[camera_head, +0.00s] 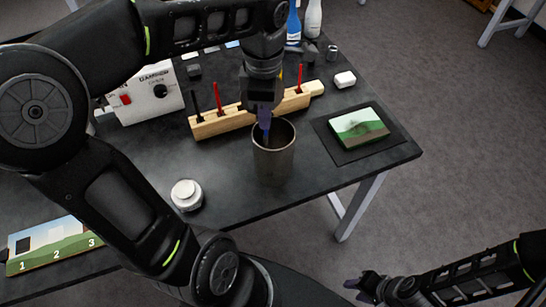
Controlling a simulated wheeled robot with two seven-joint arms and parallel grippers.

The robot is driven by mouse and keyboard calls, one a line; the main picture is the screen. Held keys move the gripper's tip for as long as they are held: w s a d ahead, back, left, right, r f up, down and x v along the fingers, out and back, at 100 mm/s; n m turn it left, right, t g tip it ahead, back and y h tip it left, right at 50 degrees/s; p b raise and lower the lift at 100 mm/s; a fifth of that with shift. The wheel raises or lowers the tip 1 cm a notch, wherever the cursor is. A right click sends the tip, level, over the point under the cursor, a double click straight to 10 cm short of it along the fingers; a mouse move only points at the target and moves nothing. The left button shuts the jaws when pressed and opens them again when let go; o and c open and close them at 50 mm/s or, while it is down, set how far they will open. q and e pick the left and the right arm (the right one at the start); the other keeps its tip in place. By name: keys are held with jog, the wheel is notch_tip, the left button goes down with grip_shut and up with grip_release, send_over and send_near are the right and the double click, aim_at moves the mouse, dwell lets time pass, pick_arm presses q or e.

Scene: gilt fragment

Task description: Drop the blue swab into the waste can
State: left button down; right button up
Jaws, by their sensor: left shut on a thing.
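My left gripper (262,109) points down over the mouth of the waste can (273,163), a grey-brown metal cylinder near the front of the dark table. It is shut on the blue swab (266,131), whose lower part shows just below the fingertips at the can's opening. I cannot tell how deep its tip reaches. My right gripper (362,287) is low at the bottom right, away from the table, over the floor; its fingers are too small and dark to judge.
A wooden rack (215,126) with red and dark sticks stands behind the can. A white jar (186,195) is at the left front. A painted landscape piece (359,126) lies on a dark mat (331,143) at right. A control box (150,94) and bottles (293,25) stand farther back.

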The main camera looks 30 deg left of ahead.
pick_arm(q)
jog(key=shift+f, duration=0.45)
jog(key=c, duration=1.5)
grip_release()
jog(key=shift+r, duration=0.1)
